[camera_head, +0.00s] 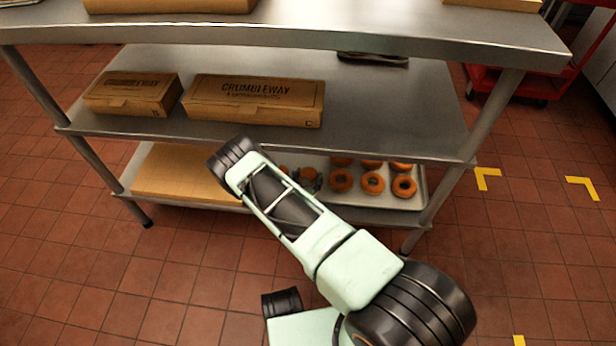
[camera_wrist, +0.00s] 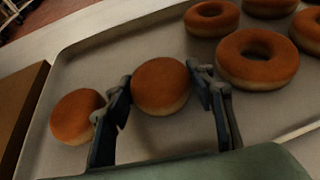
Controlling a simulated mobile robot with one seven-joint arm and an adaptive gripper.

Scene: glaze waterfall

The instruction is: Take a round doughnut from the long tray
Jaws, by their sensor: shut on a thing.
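The long metal tray (camera_head: 424,190) lies on the lowest shelf, and its bare surface also shows in the wrist view (camera_wrist: 85,70). In the wrist view my gripper (camera_wrist: 163,95) has its fingers on either side of a round, hole-less brown doughnut (camera_wrist: 160,85) and is shut on it. This doughnut is at or just above the tray; I cannot tell which. A second round doughnut (camera_wrist: 77,117) sits left of the left finger. Ring doughnuts (camera_wrist: 257,59) lie to the right, and they show in the head view (camera_head: 373,183). My arm hides part of the tray there.
The middle shelf (camera_head: 400,118) is close above the tray, with two Crumbleway boxes (camera_head: 253,100) (camera_head: 133,93) on it. A light brown board or box (camera_head: 180,173) is left of the tray. A shelf leg (camera_head: 445,205) stands at the right. A red cart (camera_head: 510,83) is behind.

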